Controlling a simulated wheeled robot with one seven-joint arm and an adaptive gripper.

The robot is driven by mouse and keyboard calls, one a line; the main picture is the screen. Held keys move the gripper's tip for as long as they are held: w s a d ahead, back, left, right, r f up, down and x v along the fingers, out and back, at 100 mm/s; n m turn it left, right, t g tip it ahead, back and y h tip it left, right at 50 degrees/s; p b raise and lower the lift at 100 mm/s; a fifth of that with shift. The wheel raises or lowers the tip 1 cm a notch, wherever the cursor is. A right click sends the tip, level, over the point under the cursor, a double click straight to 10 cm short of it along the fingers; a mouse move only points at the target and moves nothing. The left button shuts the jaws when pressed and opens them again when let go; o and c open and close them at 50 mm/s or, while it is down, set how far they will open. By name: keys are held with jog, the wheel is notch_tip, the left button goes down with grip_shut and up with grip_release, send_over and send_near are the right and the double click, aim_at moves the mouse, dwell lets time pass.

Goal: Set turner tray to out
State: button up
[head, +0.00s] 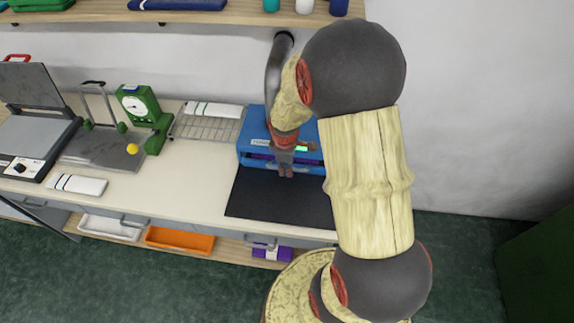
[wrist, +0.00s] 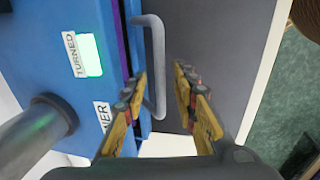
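The turner is a blue box (head: 252,150) on the counter, partly hidden behind my arm. In the wrist view the turner (wrist: 40,45) has a "TURNED" label and a lit green panel (wrist: 89,55). A purple strip shows in the slot along its front. A grey bar handle (wrist: 157,40) stands out from that front, close to the box; the tray itself is mostly hidden. My gripper (head: 286,172) is at the turner's front. In the wrist view my gripper (wrist: 161,75) is open, its fingers either side of the handle; I cannot tell whether either touches it.
A flat dark mat (head: 262,200) lies before the turner, reaching near the counter edge. A grey pipe (head: 275,75) rises behind the turner. To the left are a wire rack (head: 200,128), a green scale (head: 140,103) and an open press (head: 32,125). A shelf (head: 225,15) hangs above.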

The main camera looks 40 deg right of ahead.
jog(key=shift+c, duration=1.2)
grip_shut()
